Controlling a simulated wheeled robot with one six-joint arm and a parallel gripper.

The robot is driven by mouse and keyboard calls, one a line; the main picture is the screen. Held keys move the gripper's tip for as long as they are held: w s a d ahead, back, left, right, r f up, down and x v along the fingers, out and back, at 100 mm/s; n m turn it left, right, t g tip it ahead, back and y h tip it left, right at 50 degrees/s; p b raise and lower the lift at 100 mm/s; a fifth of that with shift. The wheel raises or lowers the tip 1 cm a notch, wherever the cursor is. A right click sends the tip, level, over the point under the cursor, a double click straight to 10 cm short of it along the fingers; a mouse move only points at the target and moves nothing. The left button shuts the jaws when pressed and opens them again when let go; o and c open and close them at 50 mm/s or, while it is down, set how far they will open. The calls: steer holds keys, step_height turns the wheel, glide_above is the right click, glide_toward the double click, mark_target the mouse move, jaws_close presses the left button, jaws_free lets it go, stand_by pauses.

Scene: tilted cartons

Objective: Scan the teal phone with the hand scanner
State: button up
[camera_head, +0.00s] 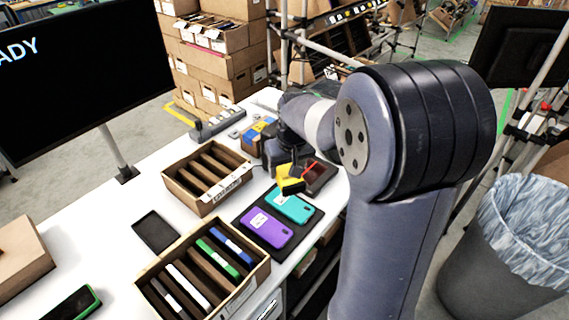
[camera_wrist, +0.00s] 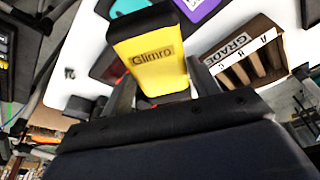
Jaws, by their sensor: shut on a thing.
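My gripper (camera_wrist: 162,88) is shut on the yellow hand scanner (camera_wrist: 150,58), one finger on each side; the scanner's face reads "Glimro". In the wrist view the teal phone (camera_wrist: 127,8) shows only partly, beyond the scanner. A purple phone (camera_head: 265,230) with a white label lies beside it.
A dark tray (camera_head: 322,178) with a red line over it is right of the scanner. Two cartons with slots, one empty (camera_head: 181,187) and one holding phones (camera_head: 256,275), stand left of the mat. A black flat tray (camera_head: 155,231) lies farther left. A monitor (camera_head: 75,75) shows "ADY".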

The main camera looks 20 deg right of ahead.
steer(key=shift+s+d+f, duration=0.1)
steer(key=shift+d, duration=0.1)
steer(key=shift+f+b, duration=0.25)
steer(key=shift+b, duration=0.05)
step_height(320, 180, down, 4)
steer(key=b, duration=0.3)
steer(key=shift+f, duration=0.15)
step_height(320, 180, up, 5)
steer(key=p, duration=0.3)
steer(key=shift+p, duration=0.4)
